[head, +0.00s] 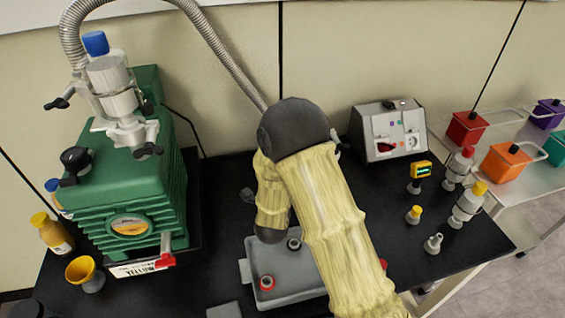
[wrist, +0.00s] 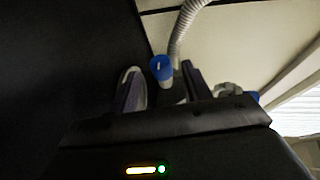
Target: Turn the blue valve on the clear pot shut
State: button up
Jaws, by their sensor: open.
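The clear pot (head: 117,97) stands on top of the green machine (head: 125,185) at the left of the head view. The blue valve (head: 95,43) sits at its top, with black knobs lower on the fittings around it. In the wrist view a blue cap with a pale mark, seemingly the blue valve (wrist: 161,68), appears in line between the fingers of my gripper (wrist: 160,85). The fingers are apart, and I see no clear contact; the distance to the valve is hard to judge. My gripper is not clearly visible in the head view, where my arm covers the middle.
A ribbed metal hose (head: 215,45) arches from the pot toward the right. A grey tray (head: 285,270) lies below my arm. A yellow funnel (head: 83,270) and bottle (head: 52,234) stand front left. A grey control box (head: 388,130) and several small fittings stand right, beside a cart with coloured bins.

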jog(key=x, duration=0.6)
jog(key=shift+p, duration=0.3)
